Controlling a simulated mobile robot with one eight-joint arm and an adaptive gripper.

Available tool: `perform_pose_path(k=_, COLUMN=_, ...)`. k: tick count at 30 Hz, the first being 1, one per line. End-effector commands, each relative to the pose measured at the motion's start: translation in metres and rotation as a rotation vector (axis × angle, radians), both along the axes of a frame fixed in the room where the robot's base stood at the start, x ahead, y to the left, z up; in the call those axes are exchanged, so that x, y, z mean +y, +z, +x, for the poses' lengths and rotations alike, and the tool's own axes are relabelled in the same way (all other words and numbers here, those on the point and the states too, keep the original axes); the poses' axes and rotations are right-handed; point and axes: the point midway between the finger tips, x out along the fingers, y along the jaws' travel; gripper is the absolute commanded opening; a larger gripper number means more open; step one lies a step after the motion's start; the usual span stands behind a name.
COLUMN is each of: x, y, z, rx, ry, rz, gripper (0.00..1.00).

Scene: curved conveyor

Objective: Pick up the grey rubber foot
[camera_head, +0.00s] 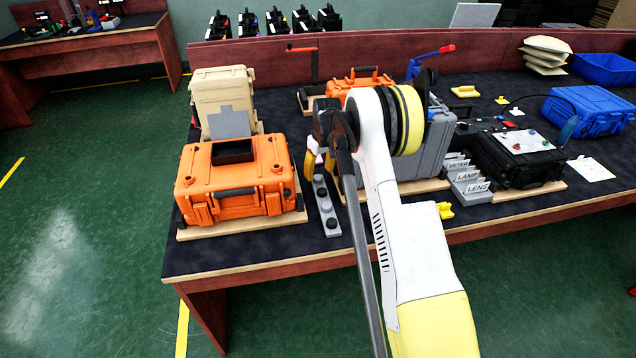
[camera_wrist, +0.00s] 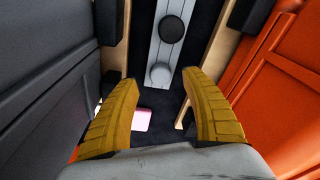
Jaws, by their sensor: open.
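The grey rubber foot (camera_wrist: 160,74) is a small round grey knob on a pale grey strip (camera_wrist: 148,40) in the wrist view. A black round foot (camera_wrist: 172,28) sits farther up the same strip. My gripper (camera_wrist: 160,80) is open, with its two yellow fingers apart and the grey foot showing between their tips; I cannot tell the gap in height. In the head view the strip (camera_head: 331,231) lies on the dark table, with several round feet on it. My gripper (camera_head: 319,163) is above its far end, and my arm partly covers the area.
An orange case (camera_head: 232,180) stands close left of the strip on a wooden board. A grey case (camera_head: 432,145) stands close right, partly behind my arm. The strip lies in a narrow gap between them. A pink patch (camera_wrist: 142,119) shows below the fingers in the wrist view.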

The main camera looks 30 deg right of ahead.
Motion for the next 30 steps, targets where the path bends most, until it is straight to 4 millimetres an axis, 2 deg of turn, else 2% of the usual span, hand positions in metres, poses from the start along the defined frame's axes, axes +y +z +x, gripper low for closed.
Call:
perform_pose_path(k=1, x=0.001, y=-0.014, z=0.002, rx=0.0, ry=0.001, rz=0.0, gripper=0.55)
perform_pose_path(k=5, x=0.001, y=-0.031, z=0.005, rx=0.0, ry=0.001, rz=0.0, gripper=0.55)
perform_pose_path(k=12, x=0.001, y=-0.032, z=0.005, rx=0.0, ry=0.0, rz=0.0, gripper=0.55)
perform_pose_path(k=14, x=0.001, y=-0.031, z=0.005, rx=0.0, ry=0.0, rz=0.0, gripper=0.38)
perform_pose_path(k=16, x=0.001, y=-0.031, z=0.005, rx=0.0, ry=0.0, rz=0.0, gripper=0.17)
perform_pose_path(k=17, x=0.001, y=-0.031, z=0.005, rx=0.0, ry=0.0, rz=0.0, gripper=0.1)
perform_pose_path(k=27, x=0.001, y=-0.031, z=0.005, rx=0.0, ry=0.0, rz=0.0, gripper=0.1)
perform_pose_path(k=30, x=0.001, y=-0.024, z=0.005, rx=0.0, ry=0.0, rz=0.0, gripper=0.1)
